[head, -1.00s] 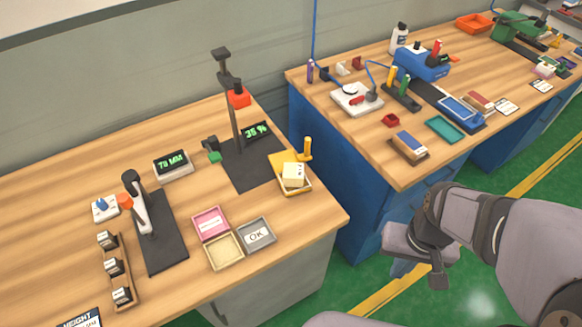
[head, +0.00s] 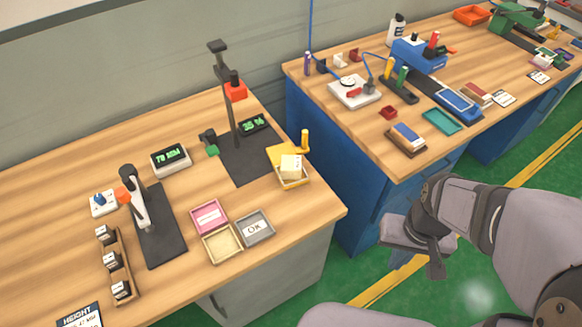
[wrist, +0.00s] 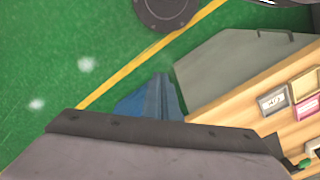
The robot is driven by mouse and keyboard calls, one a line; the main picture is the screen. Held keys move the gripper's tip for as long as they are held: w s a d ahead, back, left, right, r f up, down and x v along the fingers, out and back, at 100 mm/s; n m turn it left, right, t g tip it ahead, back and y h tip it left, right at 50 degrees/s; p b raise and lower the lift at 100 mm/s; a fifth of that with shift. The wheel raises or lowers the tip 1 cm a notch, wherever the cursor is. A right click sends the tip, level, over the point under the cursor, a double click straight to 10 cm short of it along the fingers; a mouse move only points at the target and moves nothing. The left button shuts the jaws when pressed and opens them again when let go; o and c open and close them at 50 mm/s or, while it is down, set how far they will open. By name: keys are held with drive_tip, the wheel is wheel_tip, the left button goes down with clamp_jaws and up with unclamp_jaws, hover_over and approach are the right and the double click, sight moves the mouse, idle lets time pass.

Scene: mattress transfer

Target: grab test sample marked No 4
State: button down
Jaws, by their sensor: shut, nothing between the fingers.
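Small dark blocks with white labelled tops stand in a wooden rack (head: 128,284) at the left of the near bench: a rear block (head: 104,235), a middle block (head: 112,261) and a front block (head: 121,289). Their markings are too small to read, so I cannot tell which is No 4. A pale block (head: 291,166) sits in a yellow tray (head: 290,183) near the bench's right corner. My gripper (head: 437,268) is shut and empty, out over the green floor, well right of the rack and apart from both benches.
The near bench (head: 60,200) carries a black-based press (head: 160,235), a tall stand (head: 232,120), and pink (head: 208,215), cream (head: 222,243) and grey OK (head: 255,229) trays. A second bench with tools (head: 395,165) stands behind. Green floor lies between.

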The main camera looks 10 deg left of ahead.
idle(0.3)
drive_tip(key=c, duration=0.8)
unclamp_jaws()
